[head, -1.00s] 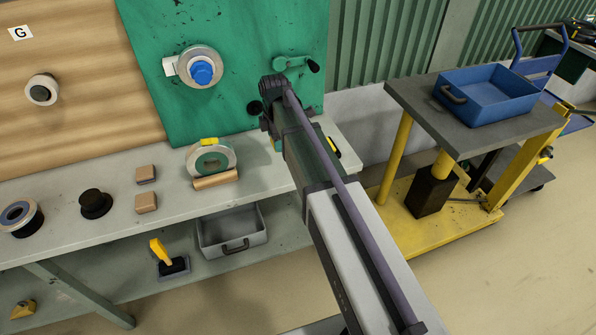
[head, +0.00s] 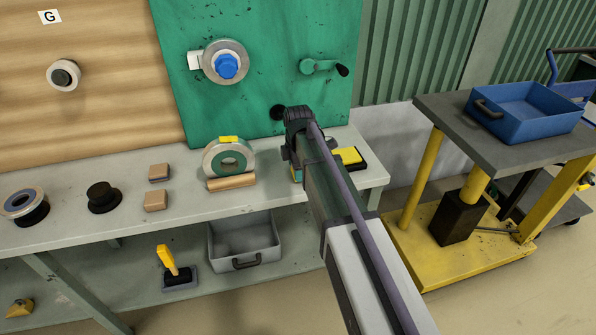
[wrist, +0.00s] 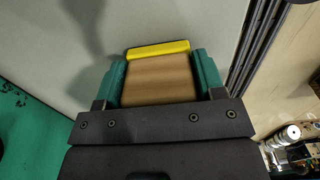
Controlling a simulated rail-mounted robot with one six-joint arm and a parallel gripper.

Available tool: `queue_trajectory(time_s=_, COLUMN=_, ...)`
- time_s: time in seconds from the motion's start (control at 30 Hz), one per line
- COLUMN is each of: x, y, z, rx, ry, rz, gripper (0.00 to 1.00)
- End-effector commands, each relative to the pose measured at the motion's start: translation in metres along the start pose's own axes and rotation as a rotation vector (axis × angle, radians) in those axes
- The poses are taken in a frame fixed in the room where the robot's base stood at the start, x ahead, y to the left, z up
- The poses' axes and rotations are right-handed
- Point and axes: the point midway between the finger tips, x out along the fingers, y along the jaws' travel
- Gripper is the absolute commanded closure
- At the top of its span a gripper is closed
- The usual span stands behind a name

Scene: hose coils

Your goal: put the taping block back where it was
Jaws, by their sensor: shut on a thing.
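My gripper (wrist: 159,82) has its teal jaws shut on a brown block with a yellow strip along its far edge, which I take as the taping block (wrist: 160,80). In the wrist view the block lies squarely between the jaws, over the grey bench top. A shadow falls on the bench to the left; whether the block touches the bench I cannot tell. In the head view my gripper (head: 297,170) is low over the right part of the bench (head: 240,200), right of the upright hose coil (head: 229,160). My arm hides most of the block there.
A yellow-and-black pad (head: 348,157) lies just right of my gripper. Two small brown blocks (head: 155,200) and a black round piece (head: 103,197) lie to the left. The green panel (head: 270,65) with its crank (head: 322,67) stands behind. A yellow trolley (head: 470,250) stands to the right.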

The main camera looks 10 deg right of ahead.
Motion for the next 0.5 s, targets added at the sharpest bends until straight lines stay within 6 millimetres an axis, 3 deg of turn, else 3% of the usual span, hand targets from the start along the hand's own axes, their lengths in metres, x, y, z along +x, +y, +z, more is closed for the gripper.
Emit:
queue_trajectory(time_s=0.1, x=0.0044, y=0.0, z=0.0, rx=0.0, ry=0.0, rz=0.0, gripper=0.71)
queue_trajectory(time_s=0.13, x=0.0041, y=0.0001, z=0.0, rx=0.0, ry=0.0, rz=0.0, gripper=0.36)
queue_trajectory(time_s=0.4, x=0.0028, y=0.0001, z=0.0, rx=0.0, ry=0.0, rz=0.0, gripper=0.11)
queue_trajectory(time_s=0.5, x=0.0028, y=0.0001, z=0.0, rx=0.0, ry=0.0, rz=0.0, gripper=0.11)
